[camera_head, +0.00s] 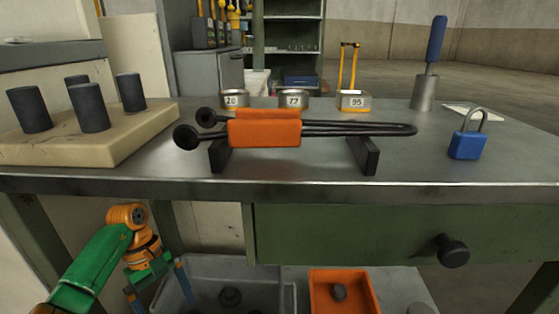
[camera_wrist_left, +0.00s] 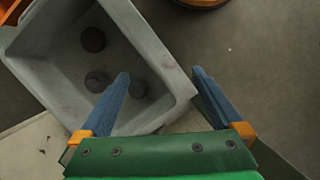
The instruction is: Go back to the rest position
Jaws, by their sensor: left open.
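My left gripper (camera_head: 159,291) hangs low in front of the workbench, below the tabletop edge, with its green arm coming in from the lower left. Its two blue fingers stand apart with nothing between them, and they also show in the left wrist view (camera_wrist_left: 160,76). A grey bin (camera_wrist_left: 172,62) lies below the fingers there, with several dark round pieces inside. The same grey bin (camera_head: 205,262) shows in the head view beside the gripper. My right arm and gripper are not in view.
The workbench (camera_head: 300,187) holds orange-gripped tongs (camera_head: 265,128) on a black stand, numbered tins, and a blue padlock (camera_head: 467,146). A pale block (camera_head: 140,135) with dark cylinders stands left. A drawer knob (camera_head: 453,251) sticks out. An orange bin (camera_head: 371,290) stands right of the grey bin.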

